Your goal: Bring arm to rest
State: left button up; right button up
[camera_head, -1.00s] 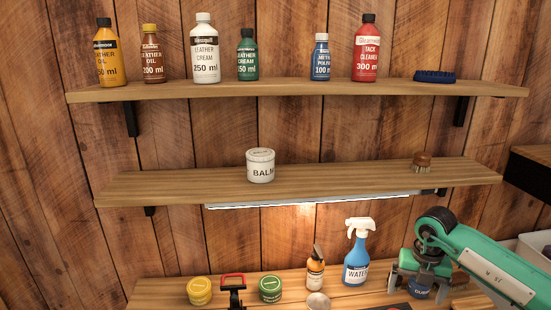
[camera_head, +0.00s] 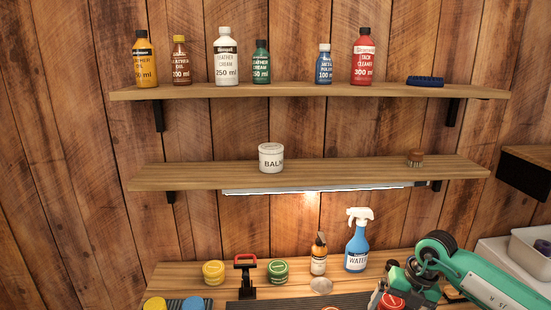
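My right arm comes in from the right edge. Its gripper (camera_head: 390,296) is low over the right part of the workbench (camera_head: 225,291), by a red-topped round tin (camera_head: 391,302). The fingertips are partly hidden at the bottom of the picture, and I cannot tell whether they are open, shut or touching the tin. My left arm and gripper are not in view.
A blue spray bottle (camera_head: 356,248), an amber bottle (camera_head: 319,261), a green tin (camera_head: 278,272), a red-handled black tool (camera_head: 246,270) and a yellow tin (camera_head: 213,272) stand on the bench. Shelves (camera_head: 340,174) hang above. A pale bin (camera_head: 530,250) is far right.

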jog(key=s+a+r+n+t+y, duration=0.15)
jog(key=a+y, duration=0.35)
jog(key=a, duration=0.5)
jog(key=s+a+r+y, duration=0.25)
jog(key=a+y, duration=0.25)
jog(key=a, duration=0.5)
jog(key=s+a+r+m+t+y, duration=0.2)
jog(key=a+r+m+t+y, duration=0.1)
jog(key=r+m+t+y, duration=0.4)
jog(key=w+d+f+m+t+h, duration=0.2)
jog(key=d+m+t+h, duration=0.85)
jog(key=m, duration=0.55)
jog(key=s+d+f+m+g+h, duration=0.45)
jog(key=f+m+h, duration=0.25)
jog(key=f+h, duration=0.2)
jog(key=s+d+f+m+g, duration=0.1)
jog(key=s+f+g, duration=0.55)
jog(key=s, duration=0.55)
jog(key=s+d+f+m+g, duration=0.1)
jog(key=s+f+g, duration=0.4)
jog(key=s+f, duration=0.45)
notch_tip(320, 180, down, 30)
jog(key=s+g, duration=0.1)
jog(key=s, duration=0.1)
jog(key=s+d+f+g, duration=0.1)
jog(key=s+d+f, duration=0.2)
jog(key=s+f, duration=1.6)
grip_shut()
